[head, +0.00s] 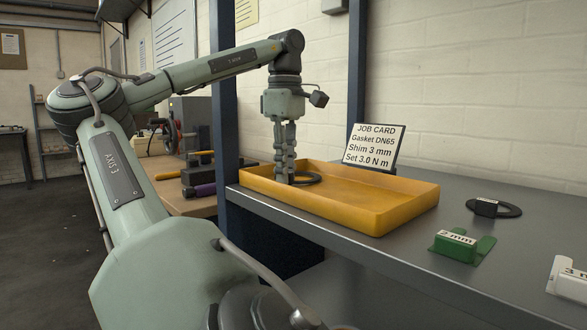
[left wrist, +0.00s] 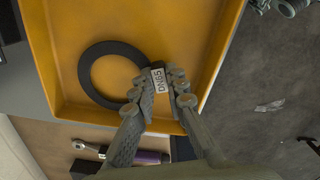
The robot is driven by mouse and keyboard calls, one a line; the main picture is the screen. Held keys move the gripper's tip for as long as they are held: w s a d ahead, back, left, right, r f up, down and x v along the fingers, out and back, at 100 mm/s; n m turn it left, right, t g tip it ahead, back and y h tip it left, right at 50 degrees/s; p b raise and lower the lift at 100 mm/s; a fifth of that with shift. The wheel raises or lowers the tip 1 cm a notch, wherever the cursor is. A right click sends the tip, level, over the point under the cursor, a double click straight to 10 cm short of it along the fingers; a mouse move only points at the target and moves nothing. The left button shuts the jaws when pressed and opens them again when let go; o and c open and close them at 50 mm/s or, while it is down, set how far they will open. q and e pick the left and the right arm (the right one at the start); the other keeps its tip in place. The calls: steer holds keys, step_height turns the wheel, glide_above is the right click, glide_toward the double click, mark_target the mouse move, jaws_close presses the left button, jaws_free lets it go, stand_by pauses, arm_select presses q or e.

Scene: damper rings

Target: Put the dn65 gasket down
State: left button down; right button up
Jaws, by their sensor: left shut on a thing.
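The DN65 gasket is a flat black ring with a white tag marked DN65. In the left wrist view the gasket (left wrist: 88,72) shows over the yellow tray's floor, its tag between my fingertips. In the head view the gasket (head: 307,179) is low inside the near left part of the yellow tray (head: 375,222). My left gripper (head: 285,178) points straight down into the tray and is shut on the gasket's tag; it also shows in the left wrist view (left wrist: 164,92). I cannot tell whether the ring touches the tray floor. My right gripper is not in view.
A job card (head: 374,146) reading Gasket DN65, Shim 3 mm stands behind the tray. A green 2 mm block (head: 462,246) and a white block (head: 568,280) sit nearer the front. The tray's right half is empty.

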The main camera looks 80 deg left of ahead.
arm_select(q)
steer(key=shift+f+b, duration=0.25)
steer(key=shift+b, duration=0.05)
steer(key=c, duration=1.5)
jaws_free()
steer(key=shift+o, duration=0.2)
steer(key=shift+r, duration=0.1)
step_height(320, 180, up, 12)
jaws_close()
